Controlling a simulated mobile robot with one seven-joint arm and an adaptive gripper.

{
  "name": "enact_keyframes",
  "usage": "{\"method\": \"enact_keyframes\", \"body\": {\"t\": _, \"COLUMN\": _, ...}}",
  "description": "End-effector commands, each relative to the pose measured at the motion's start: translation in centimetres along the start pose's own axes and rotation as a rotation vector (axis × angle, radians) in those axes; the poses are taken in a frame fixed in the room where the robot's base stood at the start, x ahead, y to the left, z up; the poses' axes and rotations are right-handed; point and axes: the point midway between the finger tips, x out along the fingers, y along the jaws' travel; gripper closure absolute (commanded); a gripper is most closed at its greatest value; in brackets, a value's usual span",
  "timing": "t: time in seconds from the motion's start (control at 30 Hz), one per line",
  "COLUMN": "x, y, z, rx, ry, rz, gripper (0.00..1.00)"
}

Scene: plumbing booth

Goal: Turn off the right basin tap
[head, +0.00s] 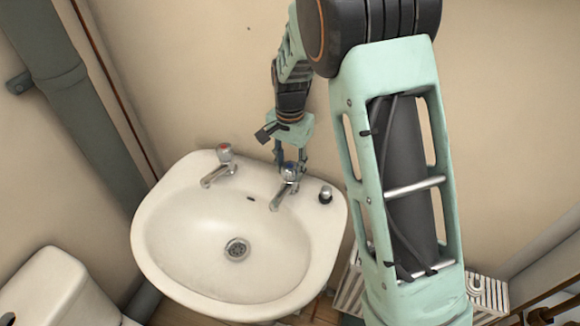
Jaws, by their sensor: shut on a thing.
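The white basin (150,245) is fixed to the wall with two chrome taps on its back ledge. The right basin tap (279,198) has its spout pointing down and left over the bowl. My gripper (289,172) reaches down from above and is shut on the head of this tap, with its fingers on either side. A blue mark shows on the tap head between the fingers. The left basin tap (217,176) has a red mark on top and stands clear of my gripper. I cannot make out any running water.
A small chrome-topped fitting (325,195) stands on the ledge just right of the tap. A grey pipe (75,110) runs up the wall at left.

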Motion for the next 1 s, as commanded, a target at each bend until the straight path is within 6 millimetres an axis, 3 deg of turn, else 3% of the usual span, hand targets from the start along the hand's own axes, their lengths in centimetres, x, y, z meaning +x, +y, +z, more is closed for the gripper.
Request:
{"method": "enact_keyframes", "body": {"t": 0.57, "x": 0.06, "y": 0.01, "z": 0.08, "rx": 0.035, "ry": -0.002, "rz": 0.001, "gripper": 0.90}}
{"method": "enact_keyframes", "body": {"t": 0.6, "x": 0.06, "y": 0.02, "z": 0.08, "rx": 0.035, "ry": -0.002, "rz": 0.001, "gripper": 0.64}}
{"method": "enact_keyframes", "body": {"t": 0.73, "x": 0.05, "y": 0.01, "z": 0.06, "rx": 0.034, "ry": -0.002, "rz": 0.001, "gripper": 0.49}}
{"method": "enact_keyframes", "body": {"t": 1.0, "x": -0.02, "y": 0.00, "z": 0.02, "rx": 0.033, "ry": 0.000, "rz": 0.000, "gripper": 0.48}}
